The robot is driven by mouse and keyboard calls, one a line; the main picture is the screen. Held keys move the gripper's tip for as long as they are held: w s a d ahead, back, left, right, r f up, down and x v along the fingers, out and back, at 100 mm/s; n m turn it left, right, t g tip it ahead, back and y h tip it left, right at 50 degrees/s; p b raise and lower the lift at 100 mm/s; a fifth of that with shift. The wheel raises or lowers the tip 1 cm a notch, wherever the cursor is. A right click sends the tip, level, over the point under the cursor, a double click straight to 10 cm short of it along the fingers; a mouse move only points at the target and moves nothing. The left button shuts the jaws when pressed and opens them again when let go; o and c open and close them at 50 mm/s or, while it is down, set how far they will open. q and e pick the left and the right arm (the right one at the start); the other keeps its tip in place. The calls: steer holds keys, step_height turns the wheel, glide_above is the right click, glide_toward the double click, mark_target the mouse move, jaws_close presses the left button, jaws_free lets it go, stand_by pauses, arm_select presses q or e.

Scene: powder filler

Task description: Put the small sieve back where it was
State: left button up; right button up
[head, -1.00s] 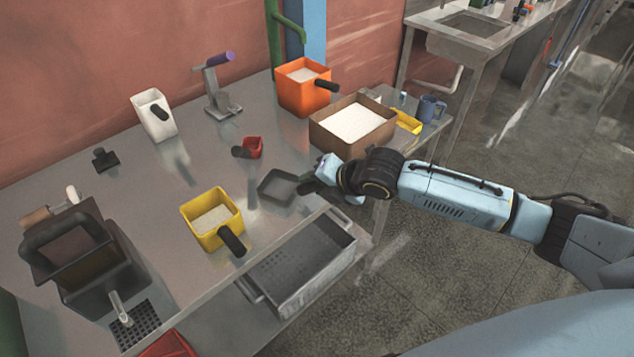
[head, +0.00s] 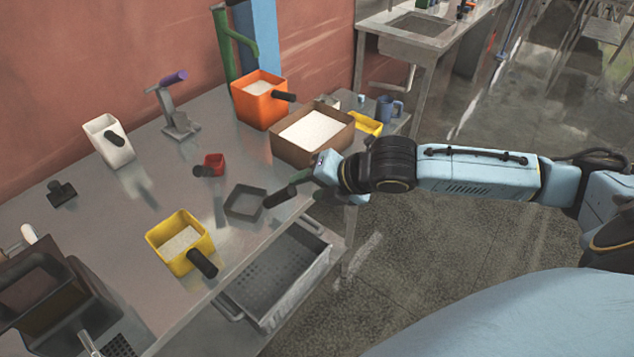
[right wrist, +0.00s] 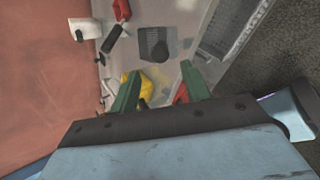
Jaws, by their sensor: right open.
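The small sieve (head: 246,203), a dark grey square frame with a black handle (head: 280,197), lies on the metal table near its front edge, with the handle pointing right. A dark, square mesh-like shape in the right wrist view (right wrist: 153,42) appears to be the same sieve. My right gripper (head: 316,166) is just beyond the handle's end, to its upper right, and looks clear of it. Its green fingers are spread in the right wrist view (right wrist: 160,78), with nothing between them. My left gripper is not in view.
A yellow scoop (head: 165,246) with powder stands left of the sieve, and a small red scoop (head: 214,162) behind it. A cardboard box of powder (head: 282,152) and an orange scoop (head: 250,112) are behind. A grey crate (head: 325,262) sits below the table edge.

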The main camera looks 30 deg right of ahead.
steer(key=shift+v, duration=0.9)
steer(key=w+d+f+m+h, duration=0.1)
steer(key=d+f+m, duration=0.25)
steer(key=f, duration=0.45)
steer(key=w+d+f+m+h, duration=0.1)
steer(key=d+f+m, duration=0.1)
steer(key=f+m, duration=0.4)
steer(key=w+d+f+m+h, duration=0.1)
steer(key=d+f+m, duration=0.2)
steer(key=f, duration=0.6)
steer(key=s+d+f+m+g+h, duration=0.15)
steer(key=s+f+m, duration=0.35)
steer(key=s+f, duration=0.55)
steer(key=s+a+f+m+g, duration=0.2)
steer(key=s+f, duration=0.4)
steer(key=s, duration=0.4)
steer(key=s+a+f+m+g, duration=0.2)
steer(key=s+f, duration=0.4)
steer(key=s, duration=0.5)
steer(key=s+a+f+m+g, duration=0.2)
steer(key=s+a+f+m, duration=0.2)
steer(key=s, duration=0.6)
step_height(320, 180, down, 2)
steer(key=shift+s+a+f, duration=0.15)
steer(key=shift+s+a, duration=0.05)
steer(key=shift+a, duration=0.7)
steer(key=shift+f, duration=0.1)
